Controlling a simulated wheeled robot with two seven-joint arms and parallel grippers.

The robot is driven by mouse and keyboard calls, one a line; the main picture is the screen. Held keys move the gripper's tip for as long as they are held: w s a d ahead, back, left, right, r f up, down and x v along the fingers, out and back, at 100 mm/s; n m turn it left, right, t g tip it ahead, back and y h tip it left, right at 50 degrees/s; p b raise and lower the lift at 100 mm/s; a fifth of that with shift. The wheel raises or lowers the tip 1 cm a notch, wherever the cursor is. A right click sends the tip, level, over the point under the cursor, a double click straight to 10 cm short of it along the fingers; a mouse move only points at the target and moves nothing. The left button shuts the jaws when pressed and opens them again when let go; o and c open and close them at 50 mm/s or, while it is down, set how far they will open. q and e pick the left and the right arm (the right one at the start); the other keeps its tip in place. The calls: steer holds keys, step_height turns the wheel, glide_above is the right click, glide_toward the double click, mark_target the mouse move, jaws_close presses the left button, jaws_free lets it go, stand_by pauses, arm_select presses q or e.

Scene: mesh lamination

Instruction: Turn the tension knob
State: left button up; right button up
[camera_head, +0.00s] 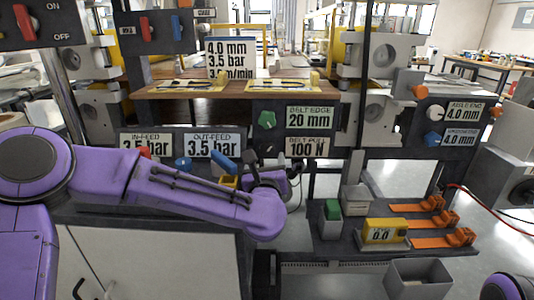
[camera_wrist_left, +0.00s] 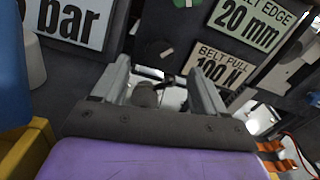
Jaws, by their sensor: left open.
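The panel with the "BELT PULL 100 N" label (camera_head: 307,147) carries a small dark knob (camera_head: 269,147) left of that label, which I take as the tension knob. It also shows, dark and blurred, in the left wrist view (camera_wrist_left: 163,48), beyond the fingertips. My left gripper (camera_head: 287,176) is below the panel, partly hidden by its own purple wrist. In the left wrist view its two grey fingers (camera_wrist_left: 160,76) are spread apart. A dark rounded shape shows between them; I cannot tell what it is. My right gripper is out of sight.
A green knob (camera_head: 266,120) sits above, beside the "BELT EDGE 20 mm" label (camera_head: 310,117). A blue lever (camera_head: 223,160) and a yellow part (camera_head: 228,182) are close to my left wrist. A lower shelf at right holds a yellow gauge block (camera_head: 385,231) and orange clamps (camera_head: 427,223).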

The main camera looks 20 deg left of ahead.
mark_target(269, 152)
arm_select(q)
steer(key=x, duration=0.6)
steer(key=shift+w+f, duration=0.1)
steer(key=c, duration=1.1)
steer(key=shift+o, duration=0.2)
steer(key=shift+m, duration=0.3)
steer(key=m+p, duration=0.1)
steer(key=m, duration=0.3)
steer(key=shift+d, duration=0.15)
steer(key=m+p, duration=0.1)
steer(key=m, duration=0.4)
steer(key=m+p, duration=0.2)
steer(key=m, duration=0.3)
steer(key=shift+d, duration=0.15)
steer(key=m+p, duration=0.2)
steer(key=m, duration=0.3)
steer(key=shift+f, duration=0.15)
